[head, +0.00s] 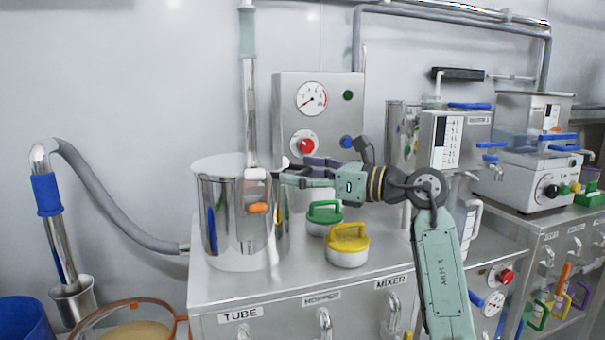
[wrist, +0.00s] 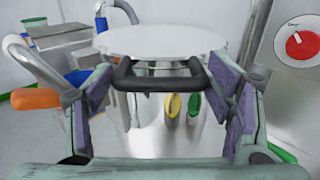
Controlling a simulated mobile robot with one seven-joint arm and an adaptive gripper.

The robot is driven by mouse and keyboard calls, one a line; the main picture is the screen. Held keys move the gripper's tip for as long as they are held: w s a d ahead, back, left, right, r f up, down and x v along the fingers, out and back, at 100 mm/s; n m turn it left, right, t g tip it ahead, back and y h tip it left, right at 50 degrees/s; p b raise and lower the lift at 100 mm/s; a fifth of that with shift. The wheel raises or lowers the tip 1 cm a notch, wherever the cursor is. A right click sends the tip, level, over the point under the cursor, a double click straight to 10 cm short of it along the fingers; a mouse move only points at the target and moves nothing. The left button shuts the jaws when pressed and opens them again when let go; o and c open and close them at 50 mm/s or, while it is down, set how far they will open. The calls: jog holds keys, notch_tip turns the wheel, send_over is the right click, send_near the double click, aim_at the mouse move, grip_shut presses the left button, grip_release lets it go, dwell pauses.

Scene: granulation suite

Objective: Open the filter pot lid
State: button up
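The filter pot appears to be the large steel cylinder (head: 222,222) on the left of the bench. In the wrist view its pale round lid (wrist: 165,38) lies flat on top, with a dark bar handle (wrist: 160,83) at its near edge. My gripper (head: 284,174) is at the pot's upper right rim, reaching in from the right. In the wrist view my gripper (wrist: 163,90) is open, its purple pads on either side of the handle with gaps. In the head view the gripper hides the handle. I cannot tell whether anything touches.
A vertical pipe (head: 250,105) rises behind the pot. Green-lidded (head: 325,216) and yellow-lidded (head: 347,245) jars stand under my arm. A gauge panel (head: 318,118) stands behind. Bench in front of the pot is clear.

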jog(key=shift+r, duration=0.1)
jog(key=c, duration=1.2)
